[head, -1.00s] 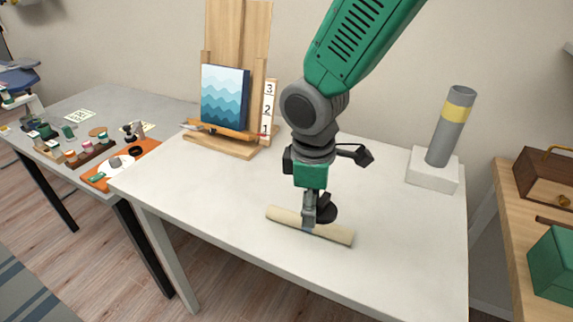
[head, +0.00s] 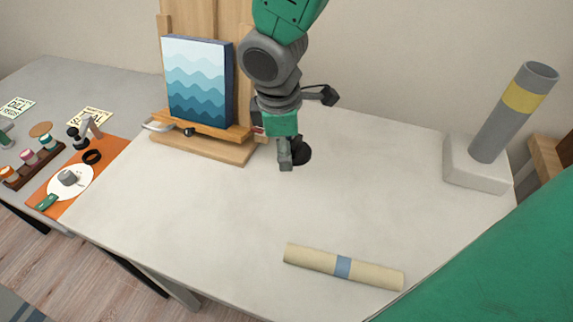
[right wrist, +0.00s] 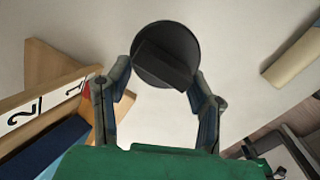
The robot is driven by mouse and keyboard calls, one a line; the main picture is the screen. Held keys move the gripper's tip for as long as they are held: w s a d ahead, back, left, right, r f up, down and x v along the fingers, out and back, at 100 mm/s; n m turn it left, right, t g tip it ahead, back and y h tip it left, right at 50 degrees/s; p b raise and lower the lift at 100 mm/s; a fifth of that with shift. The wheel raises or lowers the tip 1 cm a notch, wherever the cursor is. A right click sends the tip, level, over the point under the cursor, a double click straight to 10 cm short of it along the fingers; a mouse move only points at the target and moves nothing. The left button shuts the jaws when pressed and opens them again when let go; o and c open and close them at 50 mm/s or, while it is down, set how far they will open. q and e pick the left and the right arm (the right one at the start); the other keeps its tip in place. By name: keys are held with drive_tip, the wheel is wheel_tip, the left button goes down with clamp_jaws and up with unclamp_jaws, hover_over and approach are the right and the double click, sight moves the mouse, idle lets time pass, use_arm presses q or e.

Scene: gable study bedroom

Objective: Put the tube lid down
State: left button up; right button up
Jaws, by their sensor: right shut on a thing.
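My right gripper (head: 286,158) points down over the back middle of the white table, in front of the easel. It is shut on the dark round tube lid (head: 302,150). In the right wrist view the black lid (right wrist: 180,40) is a disc with a raised block, between the fingertips (right wrist: 163,75). Whether the lid touches the tabletop I cannot tell. The grey tube (head: 487,135) with a yellow band leans in a white block at the right, its top end open. My left gripper is not in view.
A cream roll (head: 310,259) with a blue band lies near the table's front edge. A wooden easel (head: 205,147) with a blue wave painting (head: 195,82) stands at the back left. The white table (head: 230,215) is bare between them. A grey side table (head: 60,85) holds craft items.

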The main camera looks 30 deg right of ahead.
sight(284, 177)
wheel_tip(284, 177, down, 6)
drive_tip(key=shift+w+a+f+b, duration=0.15)
drive_tip(key=shift+f+b, duration=0.1)
drive_tip(key=shift+b, duration=0.2)
drive_tip(key=shift+w+a+f, duration=0.1)
drive_tip(key=shift+w, duration=0.05)
drive_tip(key=shift+d+f, duration=0.25)
drive_tip(key=shift+f, duration=0.1)
drive_tip(key=shift+s+a+f, duration=0.1)
drive_tip(key=shift+s+f, duration=0.1)
drive_tip(key=shift+s, duration=0.05)
drive_tip(key=o, duration=1.5)
drive_tip(key=shift+o, duration=0.3)
drive_tip(key=shift+w+f, duration=0.2)
drive_tip(key=shift+w, duration=0.05)
